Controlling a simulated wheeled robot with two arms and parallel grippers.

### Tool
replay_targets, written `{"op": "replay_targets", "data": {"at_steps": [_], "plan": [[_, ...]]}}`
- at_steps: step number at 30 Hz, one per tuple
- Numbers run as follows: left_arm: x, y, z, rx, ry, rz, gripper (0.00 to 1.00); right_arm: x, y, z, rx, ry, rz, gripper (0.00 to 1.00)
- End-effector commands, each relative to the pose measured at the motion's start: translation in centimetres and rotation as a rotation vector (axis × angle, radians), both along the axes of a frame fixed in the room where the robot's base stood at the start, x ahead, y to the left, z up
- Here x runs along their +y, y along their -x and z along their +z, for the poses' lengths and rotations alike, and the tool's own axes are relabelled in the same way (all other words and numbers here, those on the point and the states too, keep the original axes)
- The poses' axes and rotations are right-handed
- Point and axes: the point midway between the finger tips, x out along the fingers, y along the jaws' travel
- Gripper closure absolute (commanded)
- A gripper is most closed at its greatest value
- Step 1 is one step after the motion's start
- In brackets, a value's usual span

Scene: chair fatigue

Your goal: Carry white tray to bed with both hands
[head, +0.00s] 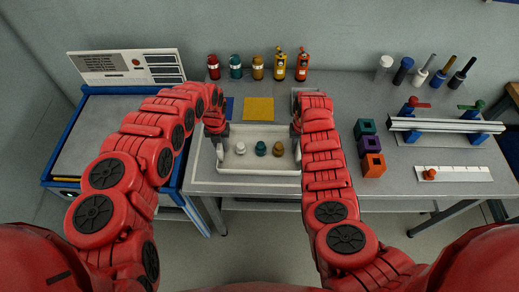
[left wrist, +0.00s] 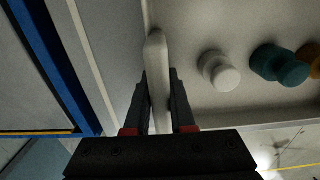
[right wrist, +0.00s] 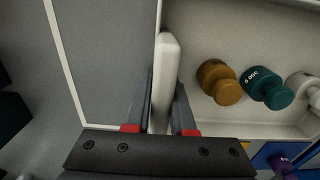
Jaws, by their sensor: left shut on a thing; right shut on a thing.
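The white tray (head: 230,168) is in front of me at the front part of the grey table, with a white weight (head: 240,148), a teal weight (head: 261,148) and a brown weight (head: 278,148) standing in it. My left gripper (head: 219,136) is shut on the tray's left wall (left wrist: 157,75). My right gripper (head: 297,130) is shut on the opposite wall (right wrist: 165,75), partly hidden by my arm. The tray looks level; I cannot tell whether it touches the table. A blue-framed flat grey bed (head: 105,120) stands left of the table, partly behind my left arm.
A control panel (head: 125,66) backs the bed. Several coloured bottles (head: 258,68) line the table's back edge. Coloured cubes (head: 371,165) and a metal rail (head: 445,125) are right of my right arm. A yellow square (head: 259,109) lies behind the tray.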

Motion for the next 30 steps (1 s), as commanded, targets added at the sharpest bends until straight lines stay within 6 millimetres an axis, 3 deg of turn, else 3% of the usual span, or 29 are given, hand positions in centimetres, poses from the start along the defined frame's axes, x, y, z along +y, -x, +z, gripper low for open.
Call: {"op": "replay_targets", "data": {"at_steps": [14, 30], "plan": [[0.0, 0.0, 0.3, 0.001, 0.0, 0.0, 1.0, 0.0, 0.0, 0.4, -0.001, -0.001, 0.0, 1.0], [0.0, 0.0, 5.0, 0.0, 0.0, 0.0, 1.0, 0.0, -0.1, 5.1, -0.002, -0.001, 0.0, 1.0]]}}
